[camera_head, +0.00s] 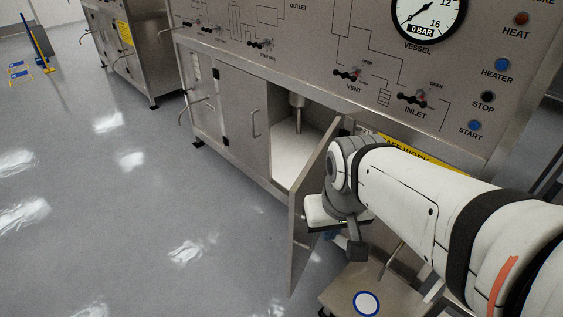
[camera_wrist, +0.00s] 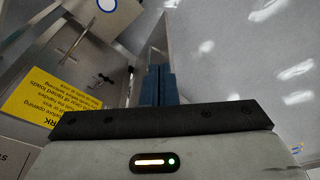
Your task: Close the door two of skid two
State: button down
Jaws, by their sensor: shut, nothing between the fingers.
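The skid's cabinet front stands in the middle of the head view, with an open door (camera_head: 309,214) swung out from the opening toward the camera. The opening shows a pale floor (camera_head: 296,150) and a metal pipe inside. My gripper (camera_head: 336,238) is on the right side of the open door, partly hidden by my wrist. In the wrist view my blue fingers (camera_wrist: 158,84) are together and empty. The thin door edge (camera_wrist: 164,38) rises just past the fingertips; I cannot tell whether they touch it.
A closed door with a handle (camera_head: 254,123) is left of the opening. Valves, buttons and a gauge (camera_head: 428,14) line the panel above. A low metal platform with a blue ring (camera_head: 367,303) stands below my arm.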

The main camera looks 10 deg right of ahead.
jog(key=w+d+f+m+t+y+b, duration=0.1)
jog(key=w+d+f+m+y+b, duration=0.1)
jog(key=w+d+f+m+y, duration=0.65)
jog(key=w+d+f+m+t+h+b, duration=0.15)
jog(key=w+f+m, duration=0.45)
jog(key=f+m, duration=0.8)
jog(key=m+b, duration=0.2)
send_near(295, 229)
jog(key=shift+x, duration=2.8)
jog(key=shift+s+m, duration=0.1)
jog(key=shift+m, duration=0.15)
